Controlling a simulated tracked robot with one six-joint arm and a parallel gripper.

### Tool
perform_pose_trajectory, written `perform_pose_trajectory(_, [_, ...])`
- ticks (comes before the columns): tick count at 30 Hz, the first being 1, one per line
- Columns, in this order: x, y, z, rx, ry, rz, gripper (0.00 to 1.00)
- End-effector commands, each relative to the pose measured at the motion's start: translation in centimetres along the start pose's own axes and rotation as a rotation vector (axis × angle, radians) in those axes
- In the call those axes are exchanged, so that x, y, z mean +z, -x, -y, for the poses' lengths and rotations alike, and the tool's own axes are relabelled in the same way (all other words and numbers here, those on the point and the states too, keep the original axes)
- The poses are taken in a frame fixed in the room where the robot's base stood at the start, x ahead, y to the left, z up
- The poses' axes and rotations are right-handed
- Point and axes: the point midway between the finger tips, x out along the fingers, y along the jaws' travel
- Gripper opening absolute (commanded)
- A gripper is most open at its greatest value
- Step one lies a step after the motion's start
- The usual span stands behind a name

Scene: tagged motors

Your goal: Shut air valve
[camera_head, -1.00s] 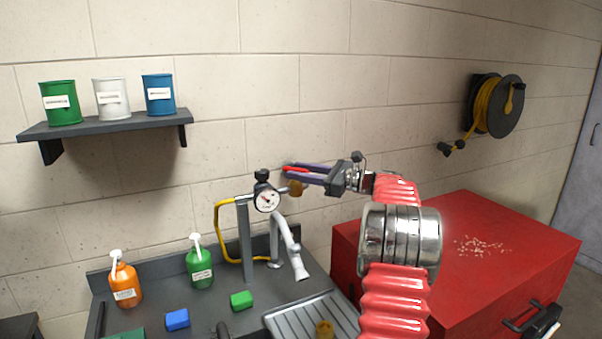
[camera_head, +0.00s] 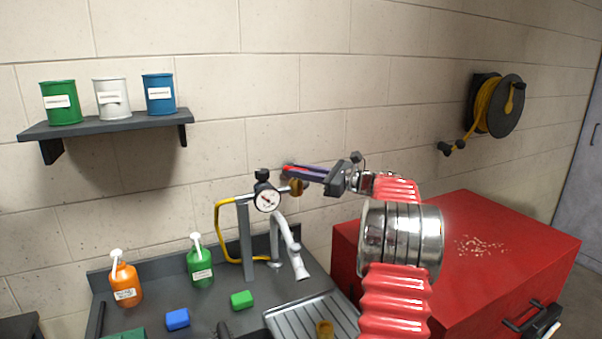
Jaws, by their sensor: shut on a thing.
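The air valve's brass body (camera_head: 296,188) sits on the pipe just right of a round dial gauge (camera_head: 267,201) with a black regulator on top. My gripper (camera_head: 293,170) reaches in from the right at the valve, its purple fingers pointing left. The fingers are shut on a red lever (camera_head: 288,168), of which only a small part shows at the fingertips. The fingers hide the rest of the lever, so its exact angle cannot be told.
A grey post (camera_head: 245,240), yellow hose (camera_head: 222,225) and grey spray nozzle (camera_head: 290,245) stand below the gauge. Green (camera_head: 200,268) and orange (camera_head: 126,284) bottles stand on the bench. A red cabinet (camera_head: 470,245) is at right. A shelf (camera_head: 105,127) holds cans.

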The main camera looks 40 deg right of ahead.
Motion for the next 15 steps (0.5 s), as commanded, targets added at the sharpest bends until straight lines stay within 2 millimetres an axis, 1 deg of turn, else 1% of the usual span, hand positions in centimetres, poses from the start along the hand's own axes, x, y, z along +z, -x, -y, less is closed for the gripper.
perform_pose_trajectory(8, [0.19, -0.03, -0.2, -0.096, 0.001, -0.018, 0.0])
perform_pose_trajectory(15, [0.29, -0.07, -0.5, -0.227, 0.001, -0.044, 0.0])
